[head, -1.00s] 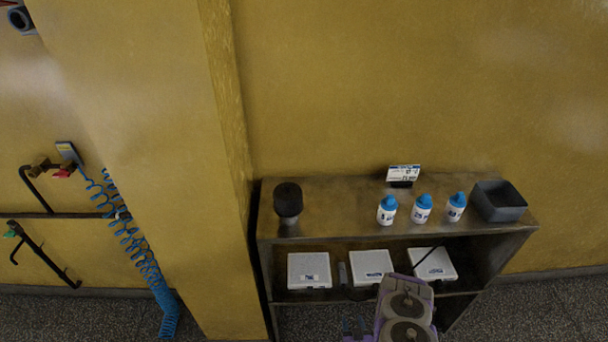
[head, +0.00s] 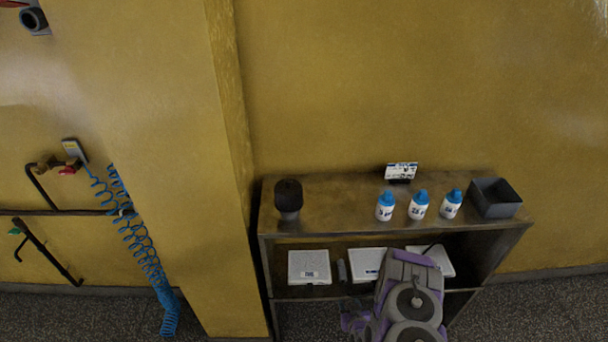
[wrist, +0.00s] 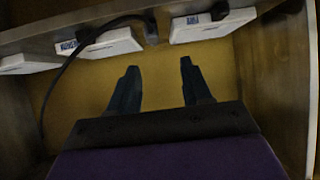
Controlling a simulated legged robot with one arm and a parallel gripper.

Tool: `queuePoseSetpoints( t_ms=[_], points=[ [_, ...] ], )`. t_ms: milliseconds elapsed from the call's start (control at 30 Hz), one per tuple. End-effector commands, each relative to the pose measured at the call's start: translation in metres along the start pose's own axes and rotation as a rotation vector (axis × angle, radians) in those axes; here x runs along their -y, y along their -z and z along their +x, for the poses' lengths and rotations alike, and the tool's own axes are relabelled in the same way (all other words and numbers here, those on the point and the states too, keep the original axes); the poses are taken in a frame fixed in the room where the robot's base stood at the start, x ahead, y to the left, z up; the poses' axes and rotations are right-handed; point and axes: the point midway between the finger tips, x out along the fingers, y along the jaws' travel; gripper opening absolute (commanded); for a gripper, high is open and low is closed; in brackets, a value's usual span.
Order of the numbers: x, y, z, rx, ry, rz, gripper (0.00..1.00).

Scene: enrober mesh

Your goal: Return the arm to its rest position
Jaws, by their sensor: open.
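My arm (head: 408,300) shows at the bottom of the head view, in front of the right part of the shelf unit (head: 330,215). In the wrist view my gripper (wrist: 155,80) is open, with its two dark fingers apart and nothing between them. The fingers point toward the yellow back wall (wrist: 160,60) of the shelf unit. In the head view my fingertips cannot be clearly made out.
White boxes (head: 309,267) lie on the shelf below the top; a black cable (wrist: 75,60) runs by them. On the top stand a dark cylinder (head: 288,199), blue-capped bottles (head: 419,206), a small sign (head: 401,171) and a grey bin (head: 495,198). A blue coiled hose (head: 140,245) hangs left.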

Motion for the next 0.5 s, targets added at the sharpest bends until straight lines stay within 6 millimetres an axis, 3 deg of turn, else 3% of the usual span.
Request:
queuePoseSetpoints(
  t_ms=[33, 267, 500],
  points=[
    [0.000, 0.016, 0.003, 0.012, 0.006, -0.006, 0.49],
    [0.002, 0.069, 0.002, 0.128, 0.031, -0.027, 0.49],
    [0.005, 0.120, -0.019, 0.254, 0.046, -0.046, 0.49]
  ],
)
